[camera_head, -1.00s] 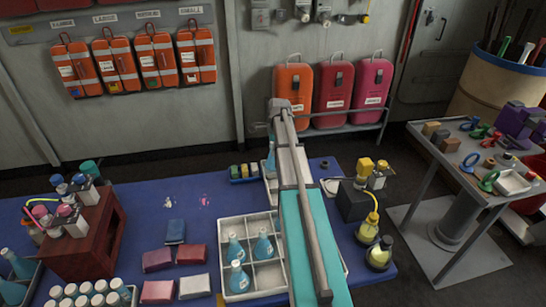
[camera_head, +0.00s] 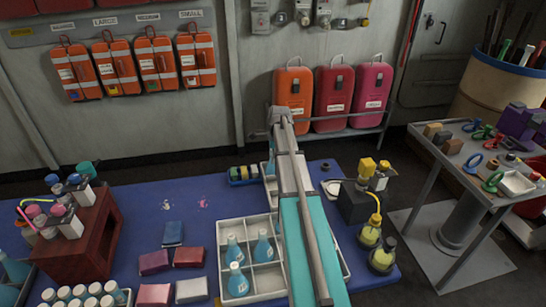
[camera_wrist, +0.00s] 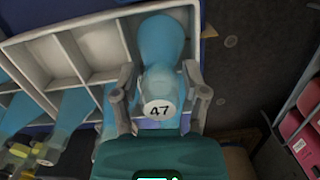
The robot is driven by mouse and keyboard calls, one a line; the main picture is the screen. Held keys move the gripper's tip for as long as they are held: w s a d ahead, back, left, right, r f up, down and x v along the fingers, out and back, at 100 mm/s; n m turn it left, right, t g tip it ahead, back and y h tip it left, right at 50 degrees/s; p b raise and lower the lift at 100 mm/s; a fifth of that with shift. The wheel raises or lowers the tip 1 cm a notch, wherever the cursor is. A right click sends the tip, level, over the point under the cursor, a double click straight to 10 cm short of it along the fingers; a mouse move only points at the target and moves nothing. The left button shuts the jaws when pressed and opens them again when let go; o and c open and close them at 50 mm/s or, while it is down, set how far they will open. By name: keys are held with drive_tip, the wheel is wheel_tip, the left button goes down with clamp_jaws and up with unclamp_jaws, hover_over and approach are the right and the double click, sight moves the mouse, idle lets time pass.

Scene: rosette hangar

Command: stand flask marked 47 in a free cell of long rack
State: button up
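In the wrist view, the blue flask marked 47 (camera_wrist: 164,42), with its round white label, is between the two fingers of my gripper (camera_wrist: 158,96), which look closed on it. A pale rack (camera_wrist: 72,54) with empty cells lies beside and partly behind the flask; I cannot tell whether the flask's base is inside a cell. Blue flasks (camera_wrist: 72,122) show at the lower left. In the head view, a pale rack (camera_head: 221,266) with several cells holds blue flasks (camera_head: 236,252). My arm covers its right part and hides my gripper. A bit of blue shows beside my arm near the far end.
Yellow flasks (camera_head: 371,230) stand right of my arm, near a dark block (camera_head: 353,203). Colored blocks (camera_head: 188,257) and a dark red stand (camera_head: 88,245) are to the left.

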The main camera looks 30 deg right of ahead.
drive_tip(key=shift+o, duration=0.6)
drive_tip(key=shift+r, duration=0.15)
wheel_tip(320, 180, up, 12)
drive_tip(key=d+p, duration=0.1)
drive_tip(key=p, duration=1.1)
drive_tip(key=shift+s, duration=0.35)
drive_tip(key=shift+d, duration=0.1)
drive_tip(key=s+a+n, duration=0.6)
drive_tip(key=a+n, duration=0.2)
drive_tip(key=a, duration=0.4)
drive_tip(key=s+a+n, duration=0.6)
drive_tip(key=a+n, duration=0.2)
drive_tip(key=a, duration=0.4)
drive_tip(key=s+a+n+h, duration=0.1)
drive_tip(key=s+a+n, duration=0.5)
drive_tip(key=a, duration=0.6)
drive_tip(key=shift+s+n+g, duration=0.15)
drive_tip(key=shift+n+g, duration=0.15)
drive_tip(key=shift+n, duration=0.6)
